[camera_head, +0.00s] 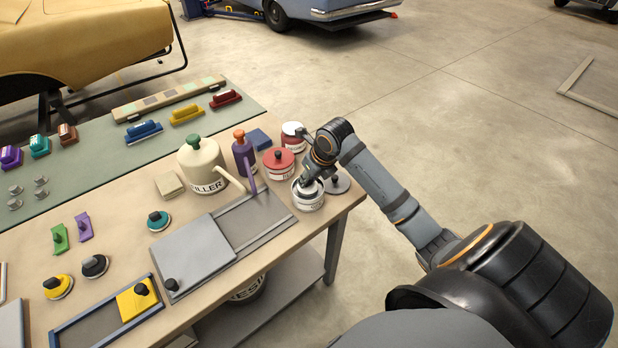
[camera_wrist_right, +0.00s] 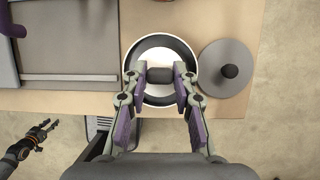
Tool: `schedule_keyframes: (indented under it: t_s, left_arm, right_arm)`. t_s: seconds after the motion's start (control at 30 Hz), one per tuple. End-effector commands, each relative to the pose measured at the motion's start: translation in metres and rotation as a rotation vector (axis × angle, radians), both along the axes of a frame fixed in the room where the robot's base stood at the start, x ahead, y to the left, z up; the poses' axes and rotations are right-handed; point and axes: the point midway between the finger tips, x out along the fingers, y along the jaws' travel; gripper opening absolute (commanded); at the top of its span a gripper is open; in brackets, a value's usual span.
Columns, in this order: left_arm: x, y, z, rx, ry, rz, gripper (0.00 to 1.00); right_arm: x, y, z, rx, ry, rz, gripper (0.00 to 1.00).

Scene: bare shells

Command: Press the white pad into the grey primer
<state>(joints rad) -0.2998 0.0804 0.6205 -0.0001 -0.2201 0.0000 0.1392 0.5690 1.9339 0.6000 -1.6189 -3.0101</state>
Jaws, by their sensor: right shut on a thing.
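The primer tin (camera_head: 308,203) is a small white, labelled pot near the right corner of the table. It also shows from above in the right wrist view (camera_wrist_right: 133,57), with a white rim and dark grey inside. The white pad (camera_wrist_right: 158,55) is a round disc with a dark knob, within the tin's outline. My right gripper (camera_wrist_right: 160,76) is shut on the pad's knob; it hides part of the pad. Whether the pad touches the primer I cannot tell. My left gripper (camera_wrist_right: 46,130) shows small at the lower left of the wrist view, apart from the tin.
A grey lid with a black knob (camera_wrist_right: 230,72) lies right of the tin. A red-lidded tin (camera_head: 278,163) and a purple bottle (camera_head: 243,157) stand behind it. A grey tray (camera_head: 258,220) lies to its left. The table edge is close at the right.

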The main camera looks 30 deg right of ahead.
Motion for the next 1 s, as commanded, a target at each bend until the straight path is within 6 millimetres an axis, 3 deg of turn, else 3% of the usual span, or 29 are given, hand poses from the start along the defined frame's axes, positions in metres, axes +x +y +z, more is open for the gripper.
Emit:
schedule_keyframes:
  t_s: [0.57, 1.0]
  left_arm:
    - [0.0, 0.0, 0.002, 0.0, 0.0, 0.0, 0.4]
    - [0.0, -0.001, 0.039, -0.001, 0.001, 0.0, 0.4]
  right_arm:
    - [-0.001, 0.0, 0.001, 0.002, 0.004, 0.0, 0.0]
    - [0.0, 0.0, 0.042, 0.001, 0.002, 0.0, 0.0]
